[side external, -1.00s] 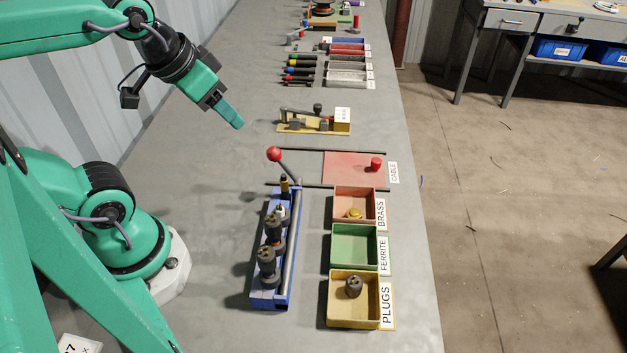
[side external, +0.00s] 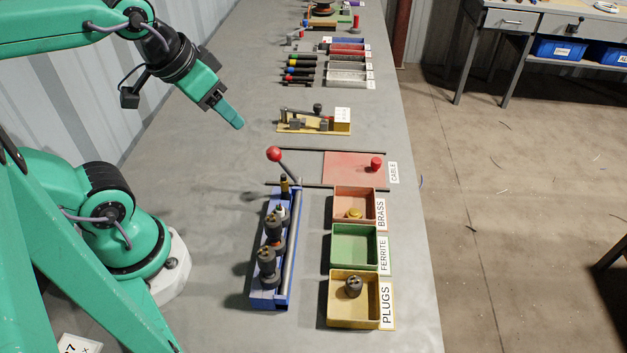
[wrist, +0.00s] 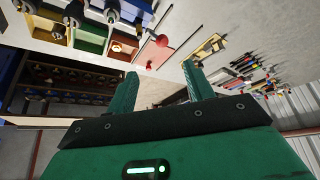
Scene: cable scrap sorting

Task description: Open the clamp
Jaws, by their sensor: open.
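A blue rack (side external: 270,298) holds several dark plugs (side external: 268,262) upright. A long grey bar (side external: 293,235) lies along its right side. A lever with a red ball knob (side external: 274,153) rises at the bar's far end and leans up and left; the knob also shows in the wrist view (wrist: 162,41). This looks like the clamp; whether the bar presses on the plugs I cannot tell. My gripper (side external: 230,114) hangs above the bench, up and left of the knob in the side view. In the wrist view its two fingers (wrist: 163,85) are apart with nothing between them.
Right of the rack stand a red tray (side external: 339,208) with a brass piece, an empty green tray (side external: 337,247) and a yellow tray (side external: 337,311) with a plug. A red mat (side external: 345,168) carries a red cylinder (side external: 376,164). A wooden board with a fixture (side external: 315,124) lies farther back.

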